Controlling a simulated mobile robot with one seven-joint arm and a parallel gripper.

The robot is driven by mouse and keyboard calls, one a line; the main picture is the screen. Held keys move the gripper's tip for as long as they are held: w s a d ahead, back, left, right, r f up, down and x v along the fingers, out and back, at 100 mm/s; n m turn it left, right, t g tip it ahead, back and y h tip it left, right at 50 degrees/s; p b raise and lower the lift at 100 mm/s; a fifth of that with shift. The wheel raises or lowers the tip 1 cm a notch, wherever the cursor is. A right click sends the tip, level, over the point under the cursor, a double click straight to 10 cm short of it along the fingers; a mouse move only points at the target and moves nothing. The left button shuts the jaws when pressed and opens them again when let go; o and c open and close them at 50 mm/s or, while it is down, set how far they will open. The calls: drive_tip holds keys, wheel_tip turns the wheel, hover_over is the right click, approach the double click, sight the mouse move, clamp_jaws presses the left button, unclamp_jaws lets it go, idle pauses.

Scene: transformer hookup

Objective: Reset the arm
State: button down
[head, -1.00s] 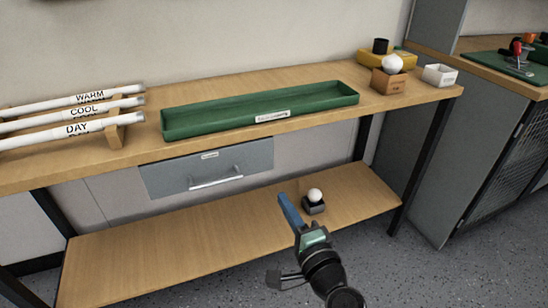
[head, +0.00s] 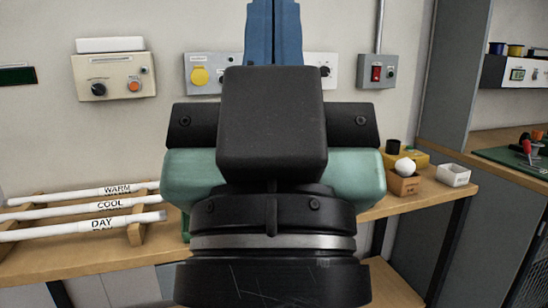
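My gripper (head: 273,8) is raised upright close to the head camera, in the middle of the picture. Its black and green body fills the centre. Its two blue fingers point up and lie side by side with only a thin seam between them, so it looks shut. Nothing shows between them, though the tips are cut off by the top edge.
Labelled white tubes (head: 80,213) lie on a wooden rack at left. Control boxes (head: 113,78) and a red switch box (head: 377,71) are on the wall.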

wheel_tip(320, 180, up, 32)
drive_tip(key=p, duration=2.9)
drive_tip(key=shift+f, duration=0.15)
drive_tip(key=shift+w, duration=0.1)
